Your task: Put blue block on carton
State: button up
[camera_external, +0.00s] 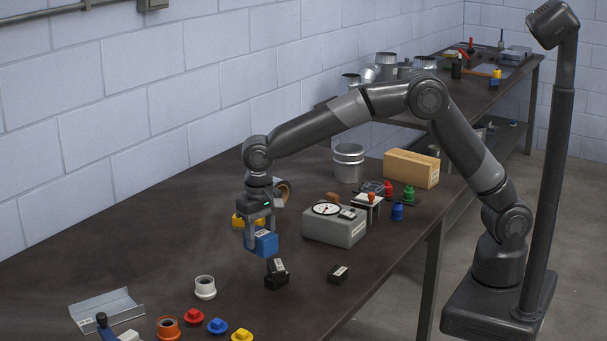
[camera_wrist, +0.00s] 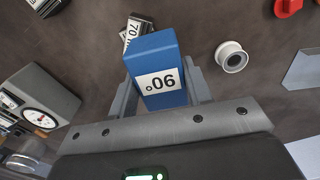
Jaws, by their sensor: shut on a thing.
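The blue block (camera_external: 265,243) is held between the fingers of my gripper (camera_external: 258,238), above the dark table. In the wrist view the blue block (camera_wrist: 154,62) fills the space between the two fingers, and its white label reads "90°" upside down. My gripper (camera_wrist: 160,95) is shut on it. The brown carton (camera_external: 411,169) lies on the table at the back right, beyond the grey gauge box and apart from the block. The carton does not show in the wrist view.
A grey box with a round gauge (camera_external: 335,224) stands between block and carton. A metal can (camera_external: 348,163), a red bottle (camera_external: 388,188) and a blue bottle (camera_external: 397,211) stand near the carton. Black blocks (camera_external: 276,274) lie below my gripper. A yellow block (camera_external: 240,220) is behind it.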

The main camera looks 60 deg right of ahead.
jog(key=w+d+r+m, duration=0.15)
jog(key=w+d, duration=0.35)
jog(key=d, duration=0.7)
jog(key=w+d+r+m, duration=0.1)
jog(key=w+d+m, duration=0.1)
jog(key=w+d, duration=0.65)
jog(key=s+d+r+m, duration=0.2)
jog(key=d+m, duration=0.2)
jog(key=d, duration=2.1)
jog(key=s+d+r+m, duration=0.15)
jog(key=s+d, duration=0.35)
jog(key=d, duration=0.8)
jog(key=s+d+r+m, duration=0.15)
jog(key=s+d, duration=0.25)
jog(key=d, duration=0.8)
jog(key=s+d+r+m, duration=0.2)
jog(key=s+d+m, duration=0.3)
jog(key=s+d, duration=1.25)
send_over(412, 156)
notch_tip(412, 156, down, 7)
jog(key=shift+s+a+r, duration=0.1)
jog(key=shift+a, duration=0.05)
jog(key=shift+f, duration=1.95)
jog(key=shift+f, duration=0.15)
